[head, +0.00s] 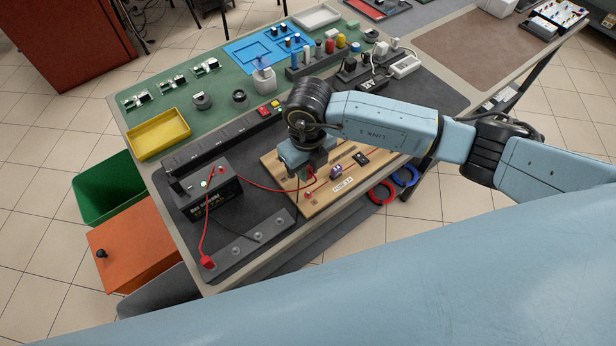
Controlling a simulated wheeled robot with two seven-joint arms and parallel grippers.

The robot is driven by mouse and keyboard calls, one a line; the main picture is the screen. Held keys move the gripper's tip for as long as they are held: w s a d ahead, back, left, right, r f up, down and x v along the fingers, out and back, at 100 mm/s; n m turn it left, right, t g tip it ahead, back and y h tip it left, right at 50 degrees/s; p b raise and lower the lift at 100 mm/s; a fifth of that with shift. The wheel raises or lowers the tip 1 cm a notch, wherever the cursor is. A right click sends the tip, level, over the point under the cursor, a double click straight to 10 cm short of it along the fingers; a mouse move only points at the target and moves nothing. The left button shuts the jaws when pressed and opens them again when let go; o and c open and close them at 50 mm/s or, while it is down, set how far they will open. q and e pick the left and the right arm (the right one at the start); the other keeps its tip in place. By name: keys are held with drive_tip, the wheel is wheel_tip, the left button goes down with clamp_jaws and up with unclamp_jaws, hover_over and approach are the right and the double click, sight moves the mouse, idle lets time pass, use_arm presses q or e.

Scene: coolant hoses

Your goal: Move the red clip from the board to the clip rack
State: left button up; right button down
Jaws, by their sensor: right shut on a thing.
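The wooden board (345,190) lies on the dark mat at the front of the table. My right gripper (306,173) points down over the board's left part. It is shut on the red clip (312,173), which is mostly hidden by the fingers. A red cable runs from there to the black battery box (208,196). A grey strip with several round spots, seemingly the clip rack (250,242), lies to the front left of the board. Another red clip (208,262) sits at its left end, on a second red cable. My left gripper is not in view.
A red terminal (308,195) and small parts stand on the board near the gripper. A long dark power bar (225,135) lies behind the battery box. A yellow tray (158,134) is at the left. Red and blue hose coils (393,186) hang at the front edge.

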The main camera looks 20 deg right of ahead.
wheel_tip(320, 180, up, 3)
drive_tip(key=shift+r+p, duration=1)
drive_tip(key=shift+r, duration=0.25)
drive_tip(key=shift+a, duration=0.1)
drive_tip(key=s+a+f+b, duration=0.3)
drive_tip(key=a, duration=0.3)
drive_tip(key=s+a+f+b, duration=0.3)
drive_tip(key=a, duration=0.4)
drive_tip(key=s+a+f+b, duration=0.3)
drive_tip(key=a+f+b, duration=0.1)
drive_tip(key=a, duration=0.3)
drive_tip(key=shift+f+b, duration=0.75)
drive_tip(key=shift+f, duration=0.2)
drive_tip(key=shift+f, duration=0.1)
drive_tip(key=shift+f+b, duration=0.25)
drive_tip(key=shift+b, duration=0.05)
